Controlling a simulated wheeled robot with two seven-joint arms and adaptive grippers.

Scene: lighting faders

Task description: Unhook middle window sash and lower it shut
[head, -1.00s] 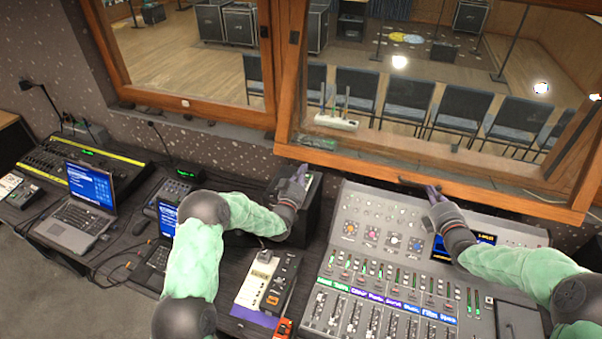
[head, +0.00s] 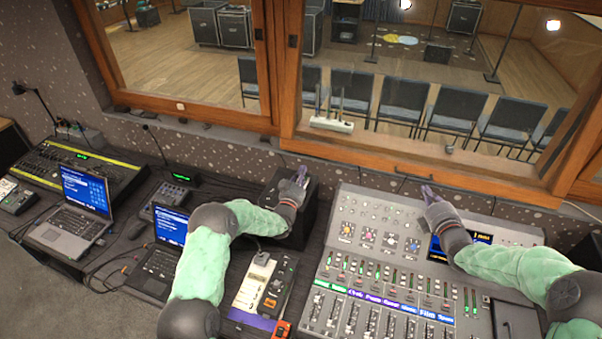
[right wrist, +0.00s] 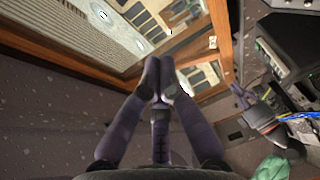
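The middle window sash is a wooden frame around glass; its bottom rail (head: 350,157) runs across the head view above the mixing desk and looks close to the wall opening. A dark handle (head: 415,179) is on the lower rail. My right gripper (head: 428,191) is just below that handle, fingers pointing up, with nothing between them. In the right wrist view its fingertips (right wrist: 159,66) are together, in front of the wooden rail (right wrist: 75,62); contact is unclear. My left gripper (head: 302,173) is below the sash's left corner, fingers together and empty. No hook is clearly visible.
A large mixing desk (head: 385,270) lies under my right arm. A black speaker box (head: 312,215) is beside my left gripper. Laptops (head: 75,210) and small consoles fill the left of the desk. A white power strip (head: 332,124) shows behind the glass.

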